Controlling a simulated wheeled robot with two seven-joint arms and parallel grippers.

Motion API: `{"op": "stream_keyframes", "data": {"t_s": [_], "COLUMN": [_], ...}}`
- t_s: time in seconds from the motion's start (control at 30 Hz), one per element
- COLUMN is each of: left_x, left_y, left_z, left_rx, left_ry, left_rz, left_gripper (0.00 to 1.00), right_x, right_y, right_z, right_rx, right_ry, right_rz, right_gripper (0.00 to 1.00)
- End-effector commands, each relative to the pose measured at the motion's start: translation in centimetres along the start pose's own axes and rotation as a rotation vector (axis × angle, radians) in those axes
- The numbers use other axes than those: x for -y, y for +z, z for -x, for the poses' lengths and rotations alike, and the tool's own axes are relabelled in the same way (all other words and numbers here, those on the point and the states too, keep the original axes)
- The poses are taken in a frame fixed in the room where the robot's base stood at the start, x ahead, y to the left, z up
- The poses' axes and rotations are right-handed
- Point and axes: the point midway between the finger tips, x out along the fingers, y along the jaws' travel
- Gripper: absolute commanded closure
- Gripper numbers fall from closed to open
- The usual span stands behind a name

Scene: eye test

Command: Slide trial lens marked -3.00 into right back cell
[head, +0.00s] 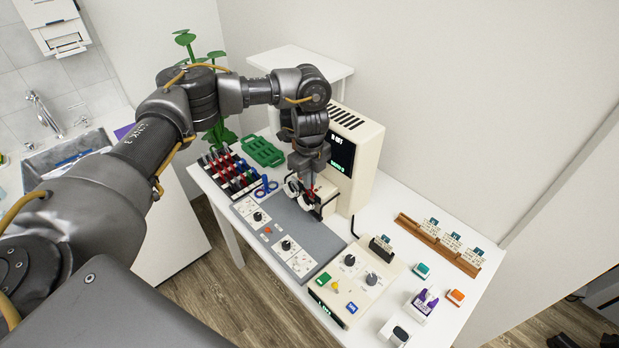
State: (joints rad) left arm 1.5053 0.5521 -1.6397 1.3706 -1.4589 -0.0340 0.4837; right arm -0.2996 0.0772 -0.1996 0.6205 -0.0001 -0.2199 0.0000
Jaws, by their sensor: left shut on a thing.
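My left gripper (308,184) points down over the trial frame (318,205) in front of the cream instrument. It is shut on a small trial lens with a red part (310,191), mostly hidden by the fingers. The lens is at the frame's cells, but I cannot tell whether it sits inside a cell or just above, and its marking is too small to read. A lens rack (230,172) with red, blue and dark lenses stands left of the gripper. My right gripper is not in view.
A cream instrument (357,150) with a dark screen stands close behind the gripper. A grey panel (320,238) with knobs lies in front. A control box (352,285), a wooden card rack (440,243) and small boxes are at right. A green tray (263,151) is behind the lens rack.

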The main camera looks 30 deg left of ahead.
Motion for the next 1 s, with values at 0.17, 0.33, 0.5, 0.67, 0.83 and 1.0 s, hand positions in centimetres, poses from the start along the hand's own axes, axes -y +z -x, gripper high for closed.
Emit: {"op": "stream_keyframes", "data": {"t_s": [0.17,0.33,0.5,0.67,0.83,1.0], "left_x": [0.0,0.0,0.0,0.0,0.0,0.0], "left_y": [0.0,0.0,0.0,0.0,0.0,0.0], "left_z": [-0.7,-1.1,-1.6,-2.2,-2.6,-2.7], "left_rx": [-0.001,-0.001,0.0,0.0,0.0,0.0], "left_ry": [0.0,0.0,0.0,0.0,0.0,0.0], "left_rz": [0.0,0.0,0.0,-0.001,-0.001,-0.001], "left_gripper": [1.0,1.0,1.0,1.0,1.0,1.0], "right_x": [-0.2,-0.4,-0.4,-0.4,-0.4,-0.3], "right_y": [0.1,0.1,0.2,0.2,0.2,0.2], "right_z": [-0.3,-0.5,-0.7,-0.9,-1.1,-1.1], "right_rx": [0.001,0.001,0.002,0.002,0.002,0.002], "right_ry": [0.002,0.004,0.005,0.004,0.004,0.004], "right_rz": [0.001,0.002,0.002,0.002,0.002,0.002], "right_gripper": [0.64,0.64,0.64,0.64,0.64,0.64]}}
